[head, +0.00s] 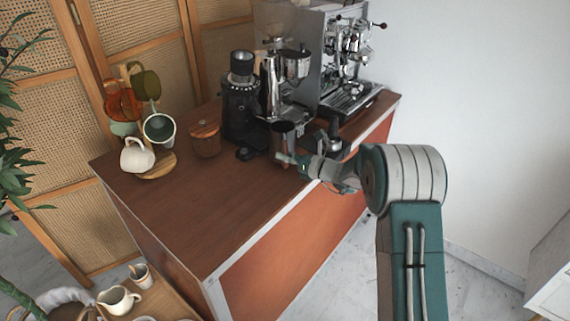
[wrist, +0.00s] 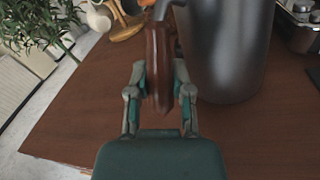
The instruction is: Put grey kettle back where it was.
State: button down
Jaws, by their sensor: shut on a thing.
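The grey kettle (wrist: 228,50) fills the upper right of the wrist view, with its brown wooden handle (wrist: 158,62) toward me. My gripper (wrist: 159,82) is shut on this handle, one finger on each side. In the head view my gripper (head: 300,162) is at the cart's front edge. The kettle (head: 283,136) is partly hidden there, in front of the silver grinder. It looks upright and at or just above the wooden top; I cannot tell if it touches.
The cart's wooden top (head: 190,215) is clear at the front left. A black grinder (head: 241,110), a wooden canister (head: 205,139) and a mug tree with mugs (head: 158,165) stand left of the kettle. An espresso machine (head: 345,65) stands at the back right.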

aim_at(285, 164)
notch_tip(285, 164, down, 3)
jog(key=shift+a+f, duration=0.1)
jog(key=shift+a, duration=0.05)
jog(key=c, duration=0.5)
grip_release()
jog(key=shift+c, duration=0.2)
